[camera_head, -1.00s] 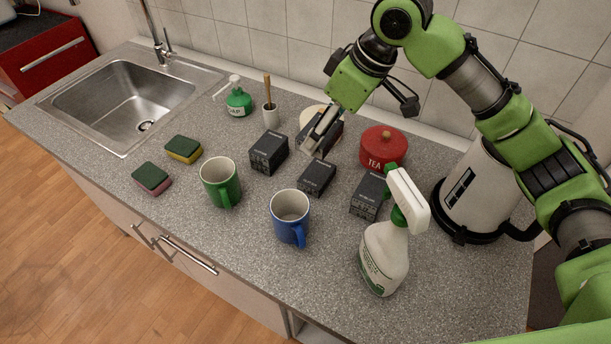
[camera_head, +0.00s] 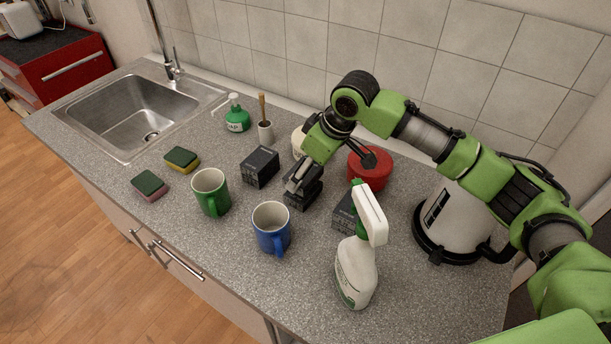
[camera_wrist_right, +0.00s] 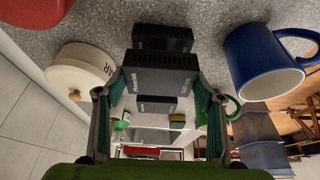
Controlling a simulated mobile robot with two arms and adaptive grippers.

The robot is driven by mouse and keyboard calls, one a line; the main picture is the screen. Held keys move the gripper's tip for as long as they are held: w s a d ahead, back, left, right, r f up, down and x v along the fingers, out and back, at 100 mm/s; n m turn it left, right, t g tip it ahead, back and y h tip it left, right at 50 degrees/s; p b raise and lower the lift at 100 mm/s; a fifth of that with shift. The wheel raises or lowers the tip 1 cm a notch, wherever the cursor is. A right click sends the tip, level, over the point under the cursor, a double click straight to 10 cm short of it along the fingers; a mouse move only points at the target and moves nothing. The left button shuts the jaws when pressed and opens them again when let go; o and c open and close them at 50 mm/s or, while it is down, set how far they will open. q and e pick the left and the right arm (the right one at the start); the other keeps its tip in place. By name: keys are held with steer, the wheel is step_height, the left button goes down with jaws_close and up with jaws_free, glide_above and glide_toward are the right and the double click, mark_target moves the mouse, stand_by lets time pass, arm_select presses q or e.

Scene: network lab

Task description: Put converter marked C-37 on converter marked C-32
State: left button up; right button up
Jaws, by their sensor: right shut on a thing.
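My right gripper (camera_head: 298,180) is shut on a black box-shaped converter, the held converter (camera_wrist_right: 160,74), which sits between the two fingers in the right wrist view. Just below it in the head view is another black converter (camera_head: 298,202) on the counter, which also shows in the wrist view (camera_wrist_right: 162,38). The held converter is over it, largely hidden by the gripper in the head view; I cannot tell whether the two touch. Two more black converters stand at the left (camera_head: 261,166) and the right (camera_head: 345,218). The C- markings are too small to read. My left gripper is out of view.
A blue mug (camera_head: 271,229) and a white spray bottle (camera_head: 356,270) stand in front. A green mug (camera_head: 210,193) is to the left. A red tin (camera_head: 371,172) and a white-and-black kettle (camera_head: 452,222) stand to the right. The counter's front right is clear.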

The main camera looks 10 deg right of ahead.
step_height(320, 180, down, 2)
steer(key=shift+f, duration=0.15)
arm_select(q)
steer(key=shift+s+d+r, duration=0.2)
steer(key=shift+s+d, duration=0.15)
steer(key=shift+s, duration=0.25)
arm_select(e)
steer(key=shift+f, duration=0.1)
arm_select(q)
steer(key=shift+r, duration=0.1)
arm_select(e)
steer(key=shift+f, duration=0.1)
steer(key=o, duration=1.3)
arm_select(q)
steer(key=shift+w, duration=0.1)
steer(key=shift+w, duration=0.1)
arm_select(e)
steer(key=shift+r, duration=0.2)
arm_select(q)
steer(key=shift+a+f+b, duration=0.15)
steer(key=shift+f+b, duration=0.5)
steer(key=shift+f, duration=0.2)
arm_select(e)
steer(key=v, duration=1.1)
steer(key=shift+s+r, duration=0.15)
steer(key=shift+r, duration=0.2)
